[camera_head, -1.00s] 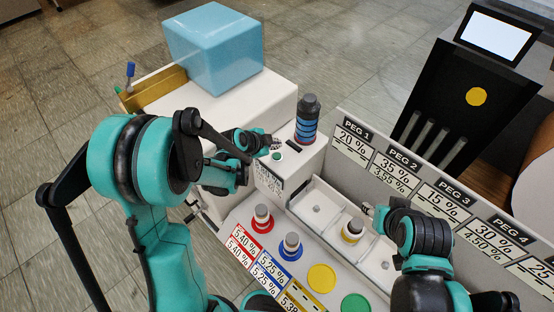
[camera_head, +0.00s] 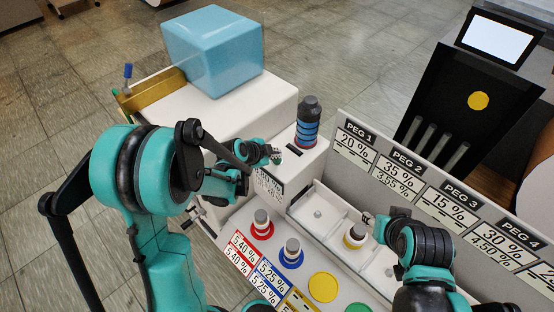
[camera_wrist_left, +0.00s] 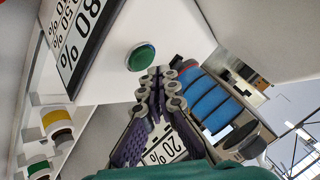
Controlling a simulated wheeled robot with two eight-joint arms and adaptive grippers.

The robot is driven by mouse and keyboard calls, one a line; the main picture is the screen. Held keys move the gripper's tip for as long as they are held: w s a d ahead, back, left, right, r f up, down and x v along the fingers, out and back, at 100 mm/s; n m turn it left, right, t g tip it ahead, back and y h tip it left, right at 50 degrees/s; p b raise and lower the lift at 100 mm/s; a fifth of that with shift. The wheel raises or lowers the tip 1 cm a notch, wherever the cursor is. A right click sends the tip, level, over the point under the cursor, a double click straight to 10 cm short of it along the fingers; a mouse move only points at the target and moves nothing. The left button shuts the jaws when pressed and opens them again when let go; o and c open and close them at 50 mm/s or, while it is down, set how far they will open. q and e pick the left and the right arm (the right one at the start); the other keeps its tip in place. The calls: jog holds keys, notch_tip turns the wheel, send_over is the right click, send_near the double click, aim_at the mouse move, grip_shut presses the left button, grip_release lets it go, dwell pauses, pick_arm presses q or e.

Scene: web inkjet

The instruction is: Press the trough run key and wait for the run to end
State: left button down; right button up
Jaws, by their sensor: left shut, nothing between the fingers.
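The round green key (camera_wrist_left: 141,57) sits on the white housing (camera_head: 306,157), seen large in the left wrist view. In the head view my left gripper (camera_head: 276,156) is over the key's place and hides most of it. The left wrist view shows my left gripper (camera_wrist_left: 160,74) shut and empty, its tips close to the key's edge; I cannot tell whether they touch. My right gripper (camera_head: 367,218) is beside the yellow-ringed bottle (camera_head: 355,235) at the trough; its jaws are too small to read.
A dark bottle with blue bands (camera_head: 308,122) stands on the housing close to my left gripper. Bottles with red (camera_head: 261,226) and blue (camera_head: 291,254) rings stand on the front panel. A peg-label board (camera_head: 420,180) rises behind the white trough (camera_head: 325,205). A blue box (camera_head: 212,50) is at the back.

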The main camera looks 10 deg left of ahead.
aim_at(275, 161)
pick_arm(q)
jog(key=shift+f, duration=0.1)
dwell(0.7)
jog(key=shift+f+b, duration=0.3)
jog(key=shift+b, duration=0.2)
jog(key=shift+f+b, duration=0.45)
jog(key=shift+b, duration=0.05)
dwell(0.6)
jog(key=shift+r, duration=0.1)
jog(key=shift+r+p, duration=0.6)
jog(key=shift+r, duration=0.2)
jog(key=shift+r+p, duration=1.75)
jog(key=shift+r, duration=0.75)
jog(key=shift+f, duration=0.1)
